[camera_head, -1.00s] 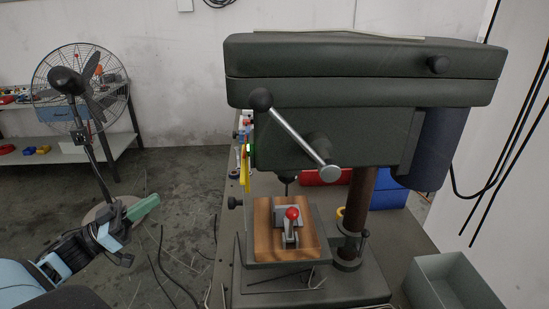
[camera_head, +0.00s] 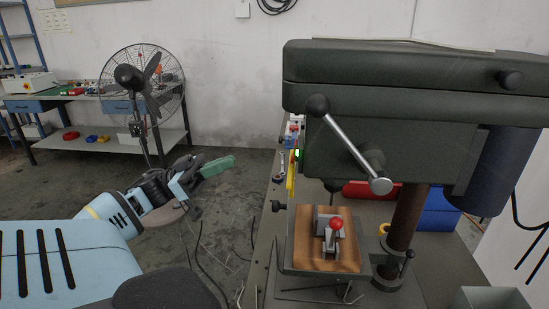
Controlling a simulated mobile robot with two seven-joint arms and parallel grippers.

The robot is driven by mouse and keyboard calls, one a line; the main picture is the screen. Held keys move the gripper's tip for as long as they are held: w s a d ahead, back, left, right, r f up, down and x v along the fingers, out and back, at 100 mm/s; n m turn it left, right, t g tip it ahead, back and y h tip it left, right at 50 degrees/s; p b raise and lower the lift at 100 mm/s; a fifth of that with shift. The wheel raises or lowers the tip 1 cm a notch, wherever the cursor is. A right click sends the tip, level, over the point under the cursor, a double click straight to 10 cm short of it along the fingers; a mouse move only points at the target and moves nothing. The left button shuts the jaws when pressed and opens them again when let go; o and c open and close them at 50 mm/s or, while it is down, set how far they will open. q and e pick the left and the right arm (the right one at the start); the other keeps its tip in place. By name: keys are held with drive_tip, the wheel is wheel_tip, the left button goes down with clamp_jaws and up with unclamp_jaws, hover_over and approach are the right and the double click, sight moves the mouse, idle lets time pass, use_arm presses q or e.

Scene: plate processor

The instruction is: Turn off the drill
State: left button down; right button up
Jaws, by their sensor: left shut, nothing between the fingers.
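The drill (camera_head: 400,75) is a large dark green drill press on the right, with a lever handle (camera_head: 350,145) with a black ball end. A lit green spot (camera_head: 298,154) and a yellow part (camera_head: 291,178) show edge-on at the left side of its head; the face they sit on is turned away from me. My left gripper (camera_head: 218,166), with green fingers, is shut and empty. It is left of the drill and apart from it. My right gripper is not in view.
A vise with a red knob (camera_head: 337,223) sits on the wooden board (camera_head: 306,255) on the drill's table. A standing fan (camera_head: 143,85) is behind my left arm. A workbench (camera_head: 62,104) stands at the far left. Red and blue boxes (camera_head: 440,212) lie behind the column. The floor left of the drill is open.

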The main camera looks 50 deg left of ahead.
sight(293, 154)
use_arm(q)
drive_tip(key=w+d, duration=0.2)
drive_tip(key=w+d+r, duration=0.1)
drive_tip(key=w+d, duration=0.2)
drive_tip(key=w+d+r+p, duration=0.1)
drive_tip(key=w+d, duration=0.1)
drive_tip(key=d, duration=0.1)
drive_tip(key=shift+w+d, duration=0.15)
drive_tip(key=shift+d, duration=0.1)
drive_tip(key=shift+w+d+f+t+h+b, duration=0.2)
drive_tip(key=shift+d+f+t+h+b, duration=0.1)
drive_tip(key=shift+f+h+b, duration=0.1)
drive_tip(key=shift+r, duration=0.2)
drive_tip(key=shift+a, duration=0.1)
